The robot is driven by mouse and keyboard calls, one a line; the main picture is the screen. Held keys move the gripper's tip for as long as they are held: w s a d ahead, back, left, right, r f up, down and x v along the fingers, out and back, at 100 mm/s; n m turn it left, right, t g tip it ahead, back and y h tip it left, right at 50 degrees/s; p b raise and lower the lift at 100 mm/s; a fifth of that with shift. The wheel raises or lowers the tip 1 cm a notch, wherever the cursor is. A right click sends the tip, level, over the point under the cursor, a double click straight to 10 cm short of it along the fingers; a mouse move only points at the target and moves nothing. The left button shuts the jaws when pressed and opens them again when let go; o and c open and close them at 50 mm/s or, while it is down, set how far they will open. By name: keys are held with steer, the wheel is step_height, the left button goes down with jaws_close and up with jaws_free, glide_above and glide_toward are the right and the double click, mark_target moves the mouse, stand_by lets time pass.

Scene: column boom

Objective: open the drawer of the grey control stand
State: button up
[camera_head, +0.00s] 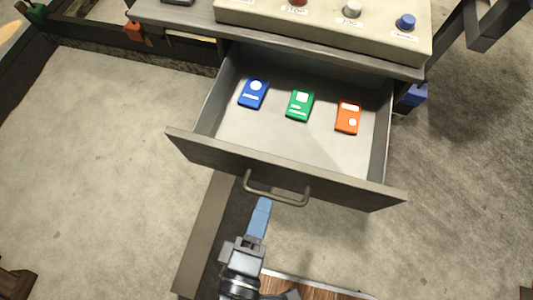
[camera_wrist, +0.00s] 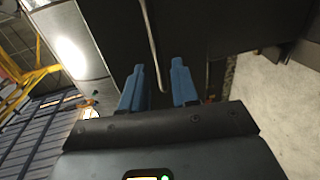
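The drawer (camera_head: 285,165) of the grey control stand (camera_head: 175,14) is pulled well out, its inside showing. Its front panel carries a bar handle (camera_head: 276,198). Inside lie a blue card-like item (camera_head: 253,94), a green one (camera_head: 300,105) and an orange one (camera_head: 348,118). My gripper (camera_head: 264,203) is just in front of the handle, its blue fingertip close to the bar. In the wrist view my gripper (camera_wrist: 158,85) has its two blue fingers apart, with a thin bar, seemingly the handle (camera_wrist: 153,45), running down between them. I cannot tell whether either finger touches it.
A beige control box (camera_head: 325,22) with red, white and blue buttons stands on top of the stand. A dark post with a blue block (camera_head: 413,96) is right of the drawer. Bare concrete floor (camera_head: 100,150) lies open on the left.

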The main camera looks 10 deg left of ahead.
steer(key=shift+v, duration=1.75)
steer(key=shift+d, duration=0.1)
